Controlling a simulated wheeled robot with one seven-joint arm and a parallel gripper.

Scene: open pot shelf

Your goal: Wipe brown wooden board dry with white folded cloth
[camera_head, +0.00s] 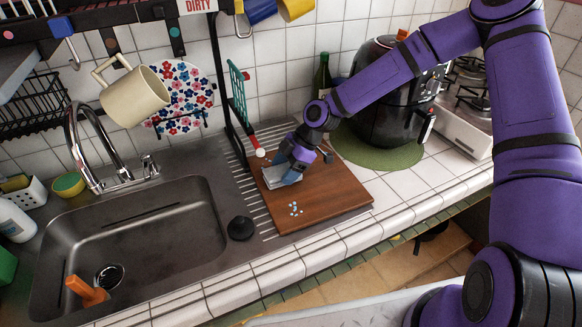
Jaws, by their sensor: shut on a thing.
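The brown wooden board (335,190) lies flat on the drainboard and white tiles to the right of the sink. A small cluster of pale blue-white spots (295,209) shows on its left front part. My gripper (286,172) is over the board's back left part, shut on the white folded cloth (279,178). The cloth looks pale grey-white and sits low at the board surface; the fingers hide part of it. I cannot tell whether its whole underside touches the board.
The steel sink (190,187) with a faucet (84,150) is at left. A black stopper (240,228) sits left of the board. A black air fryer (385,105) on a green mat (402,157) and a dark bottle (322,78) stand behind. A mug (135,97) hangs above the sink.

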